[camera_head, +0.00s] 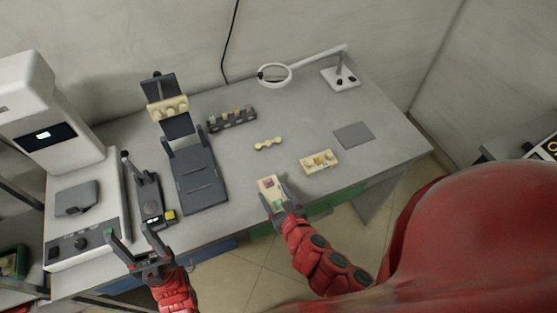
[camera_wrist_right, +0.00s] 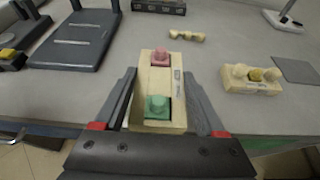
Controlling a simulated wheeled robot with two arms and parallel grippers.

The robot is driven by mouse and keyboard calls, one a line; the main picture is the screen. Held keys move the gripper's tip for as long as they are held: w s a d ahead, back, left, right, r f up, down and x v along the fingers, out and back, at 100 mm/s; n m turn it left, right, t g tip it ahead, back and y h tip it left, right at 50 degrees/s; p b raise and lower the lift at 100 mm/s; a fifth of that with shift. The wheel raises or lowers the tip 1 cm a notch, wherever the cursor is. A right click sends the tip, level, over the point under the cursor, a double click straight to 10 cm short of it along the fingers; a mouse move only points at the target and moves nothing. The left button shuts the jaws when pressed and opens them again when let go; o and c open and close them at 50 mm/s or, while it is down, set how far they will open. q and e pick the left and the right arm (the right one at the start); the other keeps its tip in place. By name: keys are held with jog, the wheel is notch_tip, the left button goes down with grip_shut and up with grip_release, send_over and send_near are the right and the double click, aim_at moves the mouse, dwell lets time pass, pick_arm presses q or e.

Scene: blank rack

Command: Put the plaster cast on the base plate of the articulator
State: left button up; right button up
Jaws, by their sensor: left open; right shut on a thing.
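My right gripper (camera_head: 275,201) is shut on a cream plaster cast (camera_wrist_right: 158,93) with a pink tooth and a green tooth, near the table's front edge. The right wrist view shows the cast between the two fingers. The articulator has a dark base plate (camera_head: 201,183) lying flat on the table, with an upright upper part behind it that carries a cream cast piece (camera_head: 169,108). The base plate also shows in the right wrist view (camera_wrist_right: 75,45) and is bare. My left gripper (camera_head: 142,255) is open and empty at the front left, before the table.
Another cream cast with a yellowish tooth (camera_head: 320,162) lies right of my right gripper, near a grey mat (camera_head: 354,135). A small cream bridge (camera_head: 268,144) and a dark rack (camera_head: 232,119) lie behind. A magnifier (camera_head: 276,74) stands at the back. A white machine (camera_head: 57,124) fills the left.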

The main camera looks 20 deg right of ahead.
jog(key=b, duration=0.7)
send_near(276, 166)
jog(key=w, duration=0.1)
jog(key=w+a+r, duration=0.1)
jog(key=w, duration=0.1)
jog(key=w+a+r, duration=0.1)
jog(key=shift+w+a+r, duration=0.1)
jog(key=shift+w+r, duration=0.15)
jog(key=shift+w, duration=0.05)
jog(key=w, duration=0.1)
jog(key=w+d, duration=0.1)
jog(key=w+p, duration=0.1)
jog(key=shift+w+d+r, duration=0.1)
jog(key=shift+d+r, duration=0.05)
jog(key=shift+r, duration=0.15)
jog(key=shift+w+d+f, duration=0.2)
jog(key=shift+w+d, duration=0.05)
jog(key=shift+w, duration=0.5)
notch_tip(276, 166, down, 3)
jog(key=shift+f+p, duration=0.2)
jog(key=shift+p, duration=0.25)
jog(key=shift+f, duration=0.15)
jog(key=o, duration=1.5)
